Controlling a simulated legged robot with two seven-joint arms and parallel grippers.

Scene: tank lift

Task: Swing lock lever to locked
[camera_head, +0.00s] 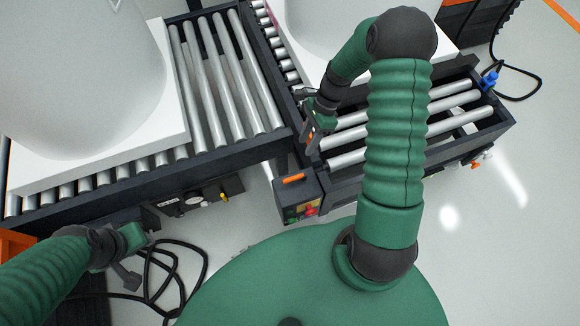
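My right gripper (312,132) is at the left end of the right roller conveyor (425,112), at the gap between the two conveyors. Small orange parts show right at its fingers; I cannot tell whether they belong to a lock lever or whether the gripper touches them. Its fingers are too small and dark to read as open or shut. No lever stands out clearly. My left gripper (128,262) is at the lower left, in front of the left conveyor's side, apart from it; its finger state is unclear.
A control box (300,200) with an orange bar, a red knob and a yellow label stands below my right gripper. White tanks on white bases rest on the rollers, one on the left conveyor (235,85). Black cables (175,275) lie on the floor. A blue part (490,79) is at the far right.

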